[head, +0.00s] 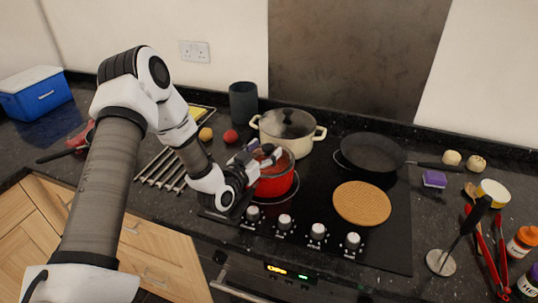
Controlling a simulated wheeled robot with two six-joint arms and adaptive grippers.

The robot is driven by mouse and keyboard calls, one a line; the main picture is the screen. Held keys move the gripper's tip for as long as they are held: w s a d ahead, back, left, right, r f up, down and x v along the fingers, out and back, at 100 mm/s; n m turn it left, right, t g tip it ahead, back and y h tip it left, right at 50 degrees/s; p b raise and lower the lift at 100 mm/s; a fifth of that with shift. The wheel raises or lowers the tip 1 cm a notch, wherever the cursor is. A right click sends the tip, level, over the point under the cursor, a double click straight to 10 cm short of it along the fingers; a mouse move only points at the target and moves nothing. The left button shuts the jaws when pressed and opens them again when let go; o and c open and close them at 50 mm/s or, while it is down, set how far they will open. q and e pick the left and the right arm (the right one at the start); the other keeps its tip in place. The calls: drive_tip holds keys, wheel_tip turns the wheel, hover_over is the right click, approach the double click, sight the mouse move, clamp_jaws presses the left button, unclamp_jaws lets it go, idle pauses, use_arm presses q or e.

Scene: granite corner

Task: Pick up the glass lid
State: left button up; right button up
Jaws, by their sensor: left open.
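A glass lid (285,124) with a dark knob appears to lie on the cream two-handled pot (286,144) at the back of the hob. My left gripper (263,156) is open over the red pot (276,186), in front and to the left of the lid. It is apart from the lid in the picture. The gripper and wrist hide part of the red pot's rim and inside. My right gripper is not in view.
A black pan (370,153) and a round woven trivet (362,203) are on the hob to the right. A dark cup (243,102) stands left of the cream pot. A metal rack (163,169), a red ball (230,136) and a blue cooler (36,92) are further left.

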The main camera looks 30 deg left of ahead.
use_arm(q)
drive_tip(key=shift+w, duration=0.4)
drive_tip(key=shift+s, duration=0.2)
drive_tip(key=shift+s+r, duration=0.1)
drive_tip(key=c, duration=0.6)
clamp_jaws()
